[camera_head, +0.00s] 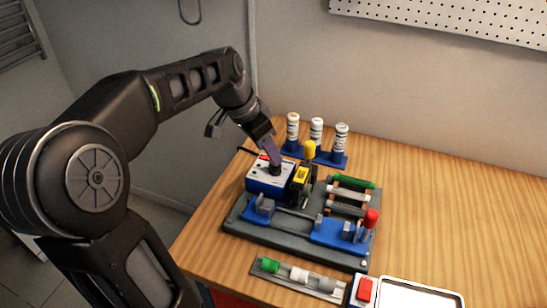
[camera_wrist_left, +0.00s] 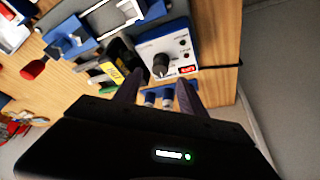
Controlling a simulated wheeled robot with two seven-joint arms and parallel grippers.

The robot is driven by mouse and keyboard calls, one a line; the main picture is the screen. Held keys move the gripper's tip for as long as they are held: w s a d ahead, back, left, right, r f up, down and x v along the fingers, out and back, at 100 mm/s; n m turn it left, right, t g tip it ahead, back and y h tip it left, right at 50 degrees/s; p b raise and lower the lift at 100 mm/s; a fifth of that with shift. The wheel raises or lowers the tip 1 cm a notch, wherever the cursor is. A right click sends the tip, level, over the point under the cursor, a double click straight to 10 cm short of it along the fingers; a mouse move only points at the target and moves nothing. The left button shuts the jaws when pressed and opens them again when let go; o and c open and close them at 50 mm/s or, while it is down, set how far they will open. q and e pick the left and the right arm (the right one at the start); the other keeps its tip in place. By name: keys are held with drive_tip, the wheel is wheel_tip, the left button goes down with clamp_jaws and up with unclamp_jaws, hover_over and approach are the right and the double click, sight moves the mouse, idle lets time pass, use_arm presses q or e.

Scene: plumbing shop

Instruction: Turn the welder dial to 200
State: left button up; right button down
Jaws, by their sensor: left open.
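The welder (camera_head: 262,182) is a small blue box with a white top, standing near the left edge of the wooden bench. It also shows in the left wrist view (camera_wrist_left: 178,45), with a black dial (camera_wrist_left: 161,66) and a small red display (camera_wrist_left: 187,69) whose digits are too small to read. My left gripper (camera_head: 274,160) is over the welder, its fingers pointing down at the dial and partly covering it in the head view. In the left wrist view its two fingers (camera_wrist_left: 158,84) are apart, with the dial just beyond the tips; contact cannot be told. My right gripper is not in view.
A grey fixture base (camera_head: 290,240) with blue clamps and a red-knobbed lever (camera_head: 371,219) is in front of the welder. Several white-capped bottles (camera_head: 316,130) stand behind. The bench's right side (camera_head: 460,220) is clear.

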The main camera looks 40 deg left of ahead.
sight(275, 167)
use_arm(q)
drive_tip(key=x, duration=0.5)
clamp_jaws()
idle(0.5)
